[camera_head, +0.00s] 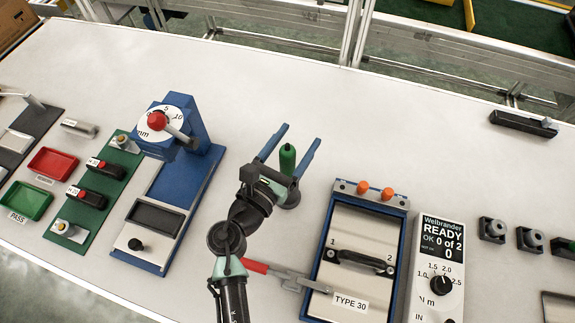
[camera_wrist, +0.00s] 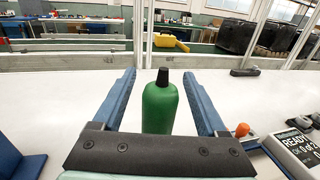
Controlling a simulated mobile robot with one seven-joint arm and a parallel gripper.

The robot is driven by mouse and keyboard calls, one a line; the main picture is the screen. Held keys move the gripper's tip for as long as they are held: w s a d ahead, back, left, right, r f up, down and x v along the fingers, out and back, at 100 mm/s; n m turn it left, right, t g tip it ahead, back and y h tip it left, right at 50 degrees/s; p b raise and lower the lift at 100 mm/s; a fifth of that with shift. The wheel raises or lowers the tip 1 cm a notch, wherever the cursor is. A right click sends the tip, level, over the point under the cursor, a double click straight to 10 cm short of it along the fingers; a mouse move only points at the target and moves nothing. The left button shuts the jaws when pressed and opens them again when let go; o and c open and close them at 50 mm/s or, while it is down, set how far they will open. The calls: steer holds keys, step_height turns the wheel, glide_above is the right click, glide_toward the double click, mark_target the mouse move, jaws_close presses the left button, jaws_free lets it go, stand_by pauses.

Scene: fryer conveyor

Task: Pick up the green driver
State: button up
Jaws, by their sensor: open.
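The green driver (camera_head: 287,158) stands upright on the white table, in a dark round base, in the head view. In the wrist view the green driver (camera_wrist: 160,108) shows as a green body with a black tip, between the two blue fingers. My gripper (camera_head: 294,134) is open, with one finger on each side of the driver in the picture. In the wrist view my gripper (camera_wrist: 158,80) shows a gap between each finger and the driver. The driver's lower part is hidden behind the gripper's dark front plate in the wrist view.
A blue press (camera_head: 170,185) stands left of my arm. A blue-framed fixture (camera_head: 355,255) with orange knobs and a red-handled clamp (camera_head: 285,275) lie to the right. The table behind the driver is clear.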

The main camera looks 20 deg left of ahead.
jaws_close()
steer(key=shift+r, duration=0.2)
stand_by(0.5)
